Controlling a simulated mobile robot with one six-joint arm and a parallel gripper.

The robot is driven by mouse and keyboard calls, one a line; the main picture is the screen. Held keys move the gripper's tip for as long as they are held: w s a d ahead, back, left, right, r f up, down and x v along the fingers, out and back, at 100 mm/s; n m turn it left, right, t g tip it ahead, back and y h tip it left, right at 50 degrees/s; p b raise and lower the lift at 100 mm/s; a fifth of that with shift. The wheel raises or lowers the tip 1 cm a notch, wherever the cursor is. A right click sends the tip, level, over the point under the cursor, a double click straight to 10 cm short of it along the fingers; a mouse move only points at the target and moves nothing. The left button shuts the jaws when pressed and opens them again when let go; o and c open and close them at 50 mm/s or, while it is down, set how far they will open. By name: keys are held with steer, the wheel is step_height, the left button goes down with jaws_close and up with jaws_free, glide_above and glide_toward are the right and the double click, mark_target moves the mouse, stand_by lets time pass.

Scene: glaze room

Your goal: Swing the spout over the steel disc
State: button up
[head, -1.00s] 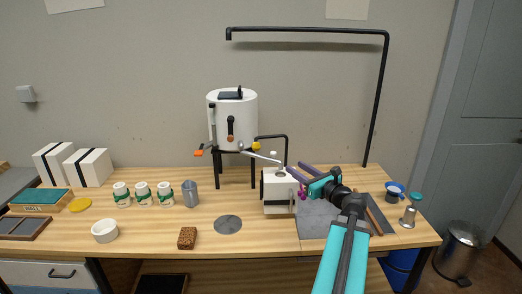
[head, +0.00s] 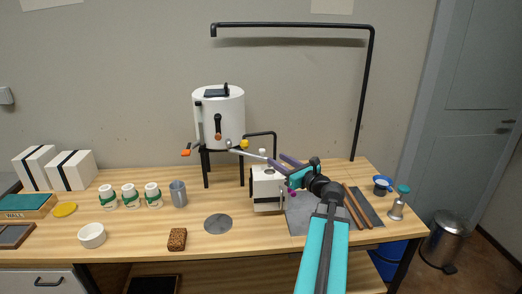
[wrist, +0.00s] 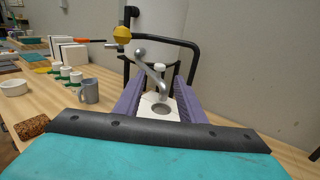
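The spout (head: 247,154) is a thin silver tube that runs from the stand of the white tank (head: 218,120) to the right. In the wrist view the spout (wrist: 152,74) slopes down from a ball joint, and its end appears above the round hole of a white box (wrist: 160,106). The steel disc (head: 218,224) lies flat and bare on the table, left of the white box and nearer the front. My gripper (wrist: 158,85) is open. Its purple fingers stand apart to either side of the spout's end; I cannot tell whether they touch it.
A yellow knob (head: 244,144) and an orange lever (head: 186,153) stick out near the tank. A grey cup (head: 178,194), brown sponge (head: 177,239) and white bowl (head: 92,235) stand left of the disc. A black bent pipe (head: 273,134) rises behind the white box.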

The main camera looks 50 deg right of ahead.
mark_target(264, 151)
steer(key=w, duration=0.3)
steer(key=w+d+p, duration=0.1)
steer(key=w, duration=0.3)
steer(key=w+p, duration=0.1)
steer(key=w, duration=0.2)
steer(key=shift+w+d, duration=0.35)
steer(key=shift+w, duration=0.05)
steer(key=shift+c, duration=0.5)
jaws_close()
